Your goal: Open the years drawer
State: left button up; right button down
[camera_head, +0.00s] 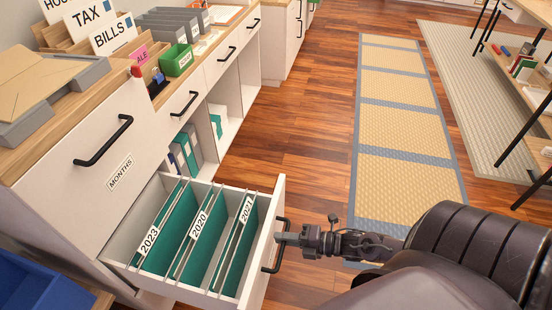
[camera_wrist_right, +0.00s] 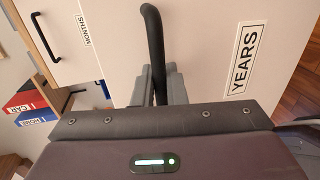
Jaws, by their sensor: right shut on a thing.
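The years drawer (camera_head: 252,291) stands pulled out from the white cabinet in the head view. Green folders tabbed 2023, 2020 and 2021 show inside it. Its front carries the label YEARS (camera_wrist_right: 244,58) in the right wrist view. My right gripper (camera_head: 284,238) is shut on the drawer's black handle (camera_head: 274,258), with the arm coming in from the right. The handle (camera_wrist_right: 154,45) runs down between the fingers in the wrist view. The months drawer (camera_head: 70,125) above it is closed. My left gripper is not in view.
The counter above holds a grey tray with folders (camera_head: 50,85), signs reading TAX and BILLS, and a green box (camera_head: 177,60). A blue bin (camera_head: 40,285) is at the lower left. Wooden floor and a tan mat (camera_head: 405,180) lie to the right. A shelf table stands at far right.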

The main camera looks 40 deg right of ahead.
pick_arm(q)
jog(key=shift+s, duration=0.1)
pick_arm(e)
jog(key=shift+s+d, duration=0.15)
jog(key=shift+d, duration=0.05)
jog(key=c, duration=1.6)
grip_release()
